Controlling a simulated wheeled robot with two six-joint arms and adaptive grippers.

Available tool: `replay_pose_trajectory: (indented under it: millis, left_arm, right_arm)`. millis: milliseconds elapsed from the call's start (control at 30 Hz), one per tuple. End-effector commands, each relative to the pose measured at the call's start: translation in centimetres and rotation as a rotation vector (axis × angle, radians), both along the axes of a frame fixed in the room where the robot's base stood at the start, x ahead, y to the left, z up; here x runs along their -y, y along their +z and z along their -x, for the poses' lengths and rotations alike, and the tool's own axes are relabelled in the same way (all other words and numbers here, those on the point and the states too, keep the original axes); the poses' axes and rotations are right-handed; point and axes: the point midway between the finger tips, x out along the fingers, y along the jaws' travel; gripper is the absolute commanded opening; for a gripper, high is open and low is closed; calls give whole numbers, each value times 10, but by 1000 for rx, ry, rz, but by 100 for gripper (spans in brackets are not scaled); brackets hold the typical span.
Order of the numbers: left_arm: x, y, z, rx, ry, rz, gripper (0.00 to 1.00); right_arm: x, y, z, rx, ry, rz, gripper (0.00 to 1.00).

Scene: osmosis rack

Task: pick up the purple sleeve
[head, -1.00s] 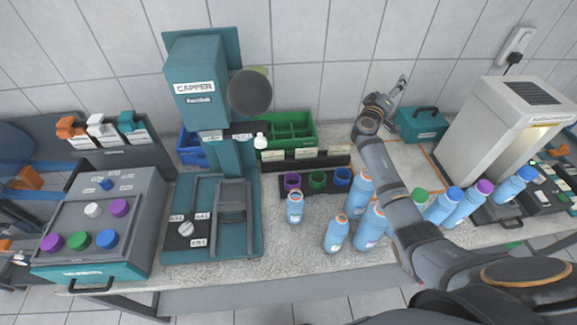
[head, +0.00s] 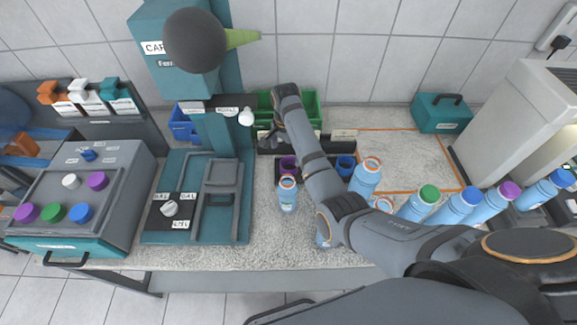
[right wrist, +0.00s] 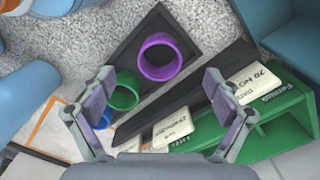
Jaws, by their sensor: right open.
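The purple sleeve (right wrist: 158,74) is an open ring standing on a dark tray (right wrist: 128,52) in the right wrist view. It lies ahead of my right gripper (right wrist: 158,82), between the lines of its two fingers. The fingers are apart with nothing between them. In the head view the sleeve (head: 288,162) shows just behind an open blue bottle (head: 288,197), and my right gripper (head: 268,136) hangs behind it, partly hidden. A green sleeve (right wrist: 126,93) and a blue sleeve (right wrist: 103,117) stand in the same tray. My left gripper is not in view.
A green bin (right wrist: 290,105) and a dark rail with label cards (right wrist: 175,128) lie beside the tray. Several blue bottles (head: 416,206) stand to the right. The capper (head: 180,65) stands to the left. My right arm covers part of the tray.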

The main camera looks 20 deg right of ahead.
Motion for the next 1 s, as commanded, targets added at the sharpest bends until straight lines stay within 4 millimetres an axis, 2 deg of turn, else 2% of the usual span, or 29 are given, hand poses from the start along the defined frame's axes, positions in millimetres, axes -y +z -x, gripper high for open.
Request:
replay_pose_trajectory:
  millis: [100, 367, 467, 600, 867, 1000]
  left_arm:
    - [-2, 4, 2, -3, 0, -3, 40]
    - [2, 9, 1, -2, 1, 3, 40]
    - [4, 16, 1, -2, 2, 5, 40]
    - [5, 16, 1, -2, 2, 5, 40]
    - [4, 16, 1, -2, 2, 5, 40]
    - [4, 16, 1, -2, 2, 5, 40]
  right_arm:
    - [1, -15, 0, 0, 0, 2, 90]
    - [2, -29, 0, -1, 0, 3, 90]
    - [4, -46, 0, -2, 0, 3, 90]
    - [4, -68, -1, 1, -1, 3, 90]
    - [4, -74, -1, 4, -1, 3, 90]
    - [4, -73, -1, 4, 0, 3, 72]
